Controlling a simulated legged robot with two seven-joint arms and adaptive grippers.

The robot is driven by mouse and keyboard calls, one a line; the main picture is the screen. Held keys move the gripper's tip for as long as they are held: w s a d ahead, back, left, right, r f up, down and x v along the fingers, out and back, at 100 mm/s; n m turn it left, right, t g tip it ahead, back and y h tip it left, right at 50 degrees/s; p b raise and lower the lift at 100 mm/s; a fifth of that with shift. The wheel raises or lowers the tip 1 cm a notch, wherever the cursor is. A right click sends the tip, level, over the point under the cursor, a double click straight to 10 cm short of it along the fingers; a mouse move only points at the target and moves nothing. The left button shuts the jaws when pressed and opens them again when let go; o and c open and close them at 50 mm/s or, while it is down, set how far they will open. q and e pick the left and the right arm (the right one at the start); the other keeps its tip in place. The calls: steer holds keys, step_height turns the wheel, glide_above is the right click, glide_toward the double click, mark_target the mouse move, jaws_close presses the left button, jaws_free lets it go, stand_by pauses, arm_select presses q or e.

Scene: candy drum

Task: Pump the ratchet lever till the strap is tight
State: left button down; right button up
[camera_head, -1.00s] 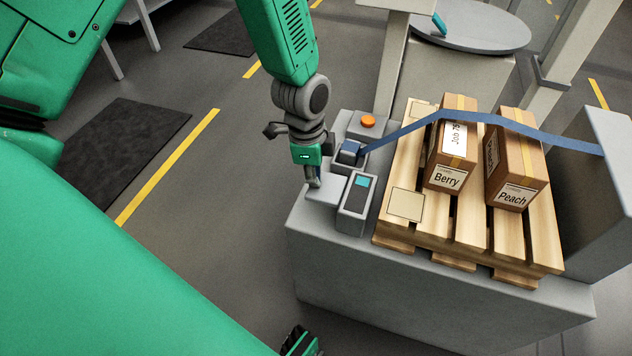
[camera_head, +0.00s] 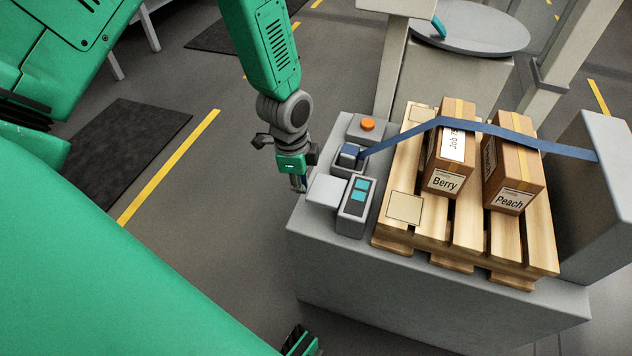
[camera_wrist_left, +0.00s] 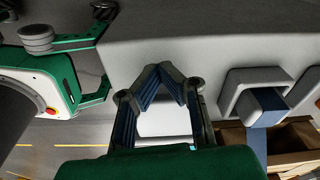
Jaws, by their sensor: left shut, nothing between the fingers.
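The blue strap (camera_head: 482,127) runs from the grey ratchet housing (camera_head: 347,160) over the Berry box (camera_head: 447,180) and the Peach box (camera_head: 509,191) to the grey panel at right. The pale grey lever plate (camera_head: 327,191) lies beside the ratchet and display. My left gripper (camera_head: 299,186) is shut and empty, just left of the lever plate. In the left wrist view its fingertips (camera_wrist_left: 162,75) meet, with the pale plate (camera_wrist_left: 165,118) seen between the finger links. The strap end at the ratchet also shows there (camera_wrist_left: 264,104).
A small display (camera_head: 357,200) shows two cyan bars. An orange button (camera_head: 367,124) sits on a grey block behind the ratchet. The boxes stand on a wooden pallet (camera_head: 403,207) on a grey base (camera_head: 440,302). Open floor lies to the left.

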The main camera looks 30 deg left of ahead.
arm_select(q)
step_height(320, 180, up, 12)
steer(key=a, duration=0.1)
steer(key=shift+s, duration=0.2)
steer(key=shift+f, duration=0.1)
stand_by(0.4)
